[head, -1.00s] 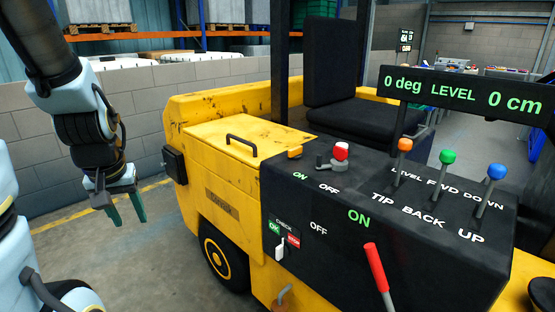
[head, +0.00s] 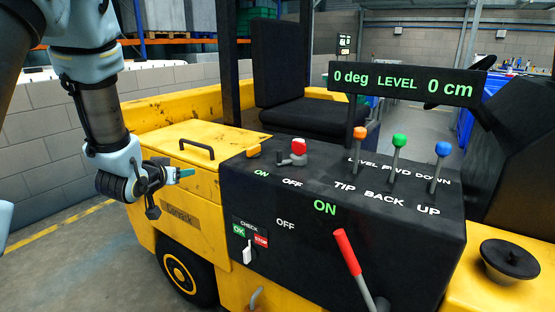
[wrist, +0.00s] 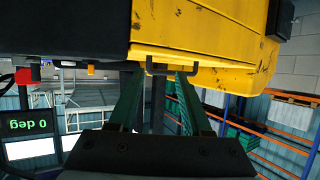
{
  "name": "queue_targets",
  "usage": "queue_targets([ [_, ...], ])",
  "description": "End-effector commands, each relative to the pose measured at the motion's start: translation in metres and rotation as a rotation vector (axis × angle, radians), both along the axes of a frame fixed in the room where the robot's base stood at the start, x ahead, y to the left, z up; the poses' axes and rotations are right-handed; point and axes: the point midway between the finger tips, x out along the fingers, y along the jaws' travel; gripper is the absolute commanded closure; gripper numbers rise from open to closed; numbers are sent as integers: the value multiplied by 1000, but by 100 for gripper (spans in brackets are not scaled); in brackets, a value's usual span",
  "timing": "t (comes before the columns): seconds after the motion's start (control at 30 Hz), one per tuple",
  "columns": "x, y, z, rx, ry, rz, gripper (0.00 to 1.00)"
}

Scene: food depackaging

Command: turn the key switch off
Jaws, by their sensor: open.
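The key switch (head: 298,147), with a red top and a grey part reaching left, sits on the back edge of the black console. ON and OFF labels lie in front of it. I cannot tell for certain which setting it is at. My gripper (head: 188,173) is open and empty, beside the yellow hood, left of the key switch and apart from it. In the wrist view, its two green fingers (wrist: 158,100) stand apart with the hood edge beyond them. A red part at the left edge there may be the key switch (wrist: 22,76).
An orange part (head: 253,151) sits left of the key. The hood (head: 190,136) carries a black handle (head: 197,149). Three knobbed levers (head: 397,155) and a display (head: 403,84) stand on the right. A red-handled lever (head: 347,252) and a white check switch (head: 247,252) are in front.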

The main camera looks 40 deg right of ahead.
Motion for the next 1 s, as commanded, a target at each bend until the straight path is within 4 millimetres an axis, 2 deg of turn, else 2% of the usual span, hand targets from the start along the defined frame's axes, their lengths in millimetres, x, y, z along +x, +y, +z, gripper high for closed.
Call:
queue_targets([
  [0.03,-20,-36,-6,-53,-41,-96,51],
  [0.1,-46,-75,-2,-137,-92,-213,51],
  [0.2,-85,-114,2,-239,-138,-357,51],
  [0.3,-115,-137,6,-313,-161,-457,51],
  [0.4,-131,-147,10,-355,-171,-509,51],
  [0.57,-134,-160,13,-370,-174,-526,51],
  [1.0,-118,-234,14,-368,-175,-525,51],
])
